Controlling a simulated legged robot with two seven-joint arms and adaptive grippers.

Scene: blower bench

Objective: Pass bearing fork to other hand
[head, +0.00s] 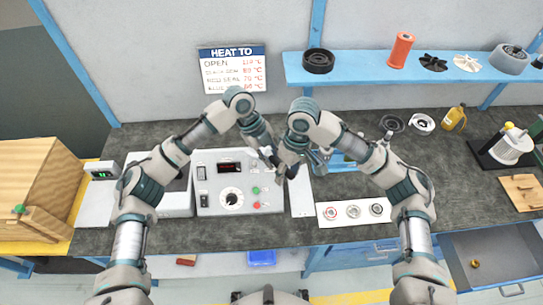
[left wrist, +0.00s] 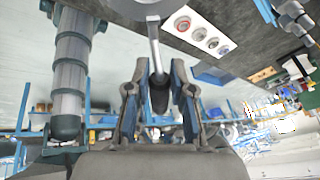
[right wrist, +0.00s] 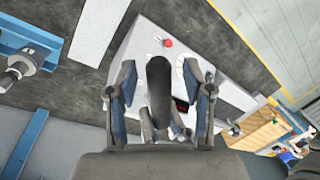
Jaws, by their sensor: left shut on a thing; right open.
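The bearing fork shows in the left wrist view as a pale metal shaft (left wrist: 155,45) with a dark handle (left wrist: 159,95). My left gripper (left wrist: 159,72) is shut on the handle, and the shaft extends away beyond its fingertips. In the right wrist view the dark rounded handle (right wrist: 158,78) lies between the spread fingers of my right gripper (right wrist: 160,68), which is open. I cannot tell whether those fingers touch it. In the head view my left gripper (head: 267,163) and right gripper (head: 290,168) meet above the bench, mostly hiding the fork.
The control box (head: 235,190) with a dial and buttons is below the grippers. A white plate with several rings (head: 327,223) lies at its right. A blue shelf (head: 345,77) with parts hangs behind. An open drawer (head: 490,250) is at the front right.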

